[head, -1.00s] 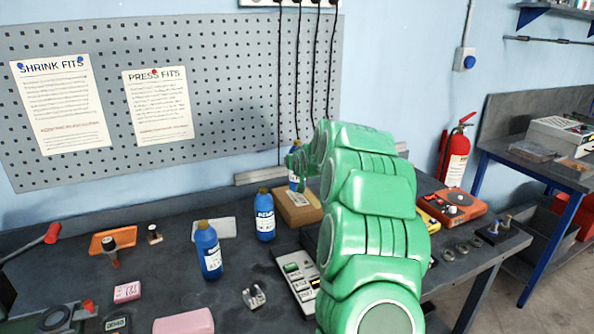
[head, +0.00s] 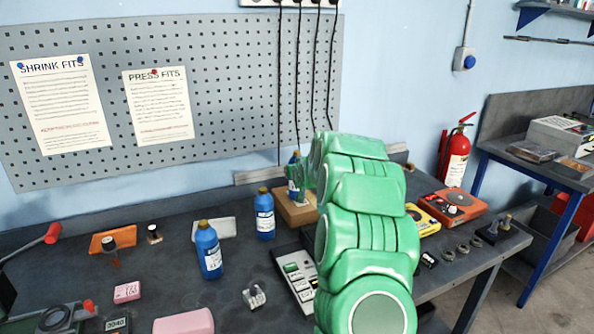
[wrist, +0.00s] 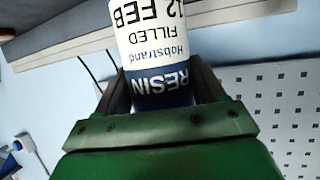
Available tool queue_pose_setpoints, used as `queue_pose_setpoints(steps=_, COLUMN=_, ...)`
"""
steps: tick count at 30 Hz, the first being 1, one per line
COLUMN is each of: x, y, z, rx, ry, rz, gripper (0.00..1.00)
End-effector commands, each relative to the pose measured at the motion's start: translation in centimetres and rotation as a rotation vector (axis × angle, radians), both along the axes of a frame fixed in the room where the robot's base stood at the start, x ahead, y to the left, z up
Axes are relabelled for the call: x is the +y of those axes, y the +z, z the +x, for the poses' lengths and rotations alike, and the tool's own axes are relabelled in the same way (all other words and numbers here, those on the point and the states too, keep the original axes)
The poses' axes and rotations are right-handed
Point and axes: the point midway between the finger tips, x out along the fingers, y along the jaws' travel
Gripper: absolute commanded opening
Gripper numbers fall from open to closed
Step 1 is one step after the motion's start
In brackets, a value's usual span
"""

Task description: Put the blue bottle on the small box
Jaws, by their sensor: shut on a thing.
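A blue bottle with a white label reading RESIN (wrist: 162,50) is between the two fingers of my gripper (wrist: 165,85) in the wrist view, and the fingers are shut on it. In the head view this bottle (head: 292,172) is partly hidden by my green arm. It looks upright, at or just above the small brown box (head: 291,214). I cannot tell whether its base touches the box top. Two other blue bottles with yellowish caps stand on the bench, one left of the box (head: 265,222) and one nearer the front (head: 209,256).
A calculator-like device (head: 299,282) lies in front of the box, beside my arm. A yellow meter (head: 422,220) and an orange device (head: 450,206) are to the right. A pegboard (head: 230,90) with hanging black cables rises behind. A white flat piece (head: 222,228) lies left of the box.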

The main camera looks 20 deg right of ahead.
Motion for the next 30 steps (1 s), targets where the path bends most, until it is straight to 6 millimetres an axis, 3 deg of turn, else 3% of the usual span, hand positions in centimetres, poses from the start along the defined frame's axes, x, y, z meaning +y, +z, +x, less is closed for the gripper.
queue_pose_setpoints(steps=1, x=0.0, y=0.1, z=0.0, rx=-0.002, ry=0.0, rz=0.0, gripper=0.74)
queue_pose_setpoints(steps=5, x=0.0, y=0.0, z=0.0, rx=-0.001, ry=0.0, rz=0.0, gripper=0.94)
queue_pose_setpoints(steps=6, x=0.0, y=0.0, z=0.0, rx=-0.001, ry=0.0, rz=0.0, gripper=0.94)
queue_pose_setpoints(steps=17, x=0.0, y=0.4, z=-0.1, rx=0.0, ry=0.0, rz=0.0, gripper=0.94)
queue_pose_setpoints(steps=30, x=0.8, y=1.9, z=-3.6, rx=0.0, ry=0.0, rz=0.0, gripper=0.94)
